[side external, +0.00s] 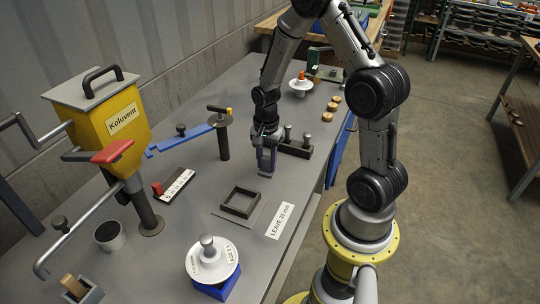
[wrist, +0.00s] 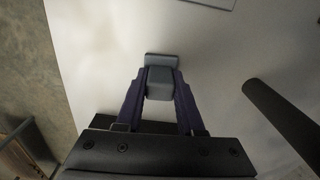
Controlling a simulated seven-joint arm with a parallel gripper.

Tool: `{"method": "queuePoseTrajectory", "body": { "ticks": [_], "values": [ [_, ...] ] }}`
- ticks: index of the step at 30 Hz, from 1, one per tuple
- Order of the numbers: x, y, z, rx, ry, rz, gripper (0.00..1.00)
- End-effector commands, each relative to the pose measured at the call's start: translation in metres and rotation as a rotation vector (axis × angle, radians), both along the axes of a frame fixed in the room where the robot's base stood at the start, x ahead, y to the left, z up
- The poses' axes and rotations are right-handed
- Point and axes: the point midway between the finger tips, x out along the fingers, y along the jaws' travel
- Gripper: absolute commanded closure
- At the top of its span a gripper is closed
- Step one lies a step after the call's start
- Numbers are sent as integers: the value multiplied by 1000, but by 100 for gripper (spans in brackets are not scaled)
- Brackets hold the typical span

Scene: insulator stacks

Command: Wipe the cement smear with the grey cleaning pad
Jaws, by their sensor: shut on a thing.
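My gripper (side external: 266,168) points down at the grey bench top, near its middle. In the wrist view its two purple fingers (wrist: 160,92) are shut on the block-shaped grip of the grey cleaning pad (wrist: 162,60). The pad's wider flat base shows just beyond the fingertips. In the side view the pad is mostly hidden by the fingers, and I cannot tell whether it touches the bench. I cannot make out the cement smear in either view.
A dark square frame (side external: 240,202) lies in front of my gripper, beside a "LEAVE 30 mm" label (side external: 280,220). A dark rack (side external: 296,148) stands close right. A post with a blue arm (side external: 223,140) stands left. A yellow hopper (side external: 118,116) and white insulator (side external: 212,260) stand farther off.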

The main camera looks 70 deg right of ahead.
Motion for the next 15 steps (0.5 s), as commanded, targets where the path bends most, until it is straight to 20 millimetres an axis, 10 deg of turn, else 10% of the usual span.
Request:
{"method": "queuePoseTrajectory", "body": {
  "ticks": [15],
  "values": [
    [0,15,0,-1,-1,-4,100]
  ]
}}
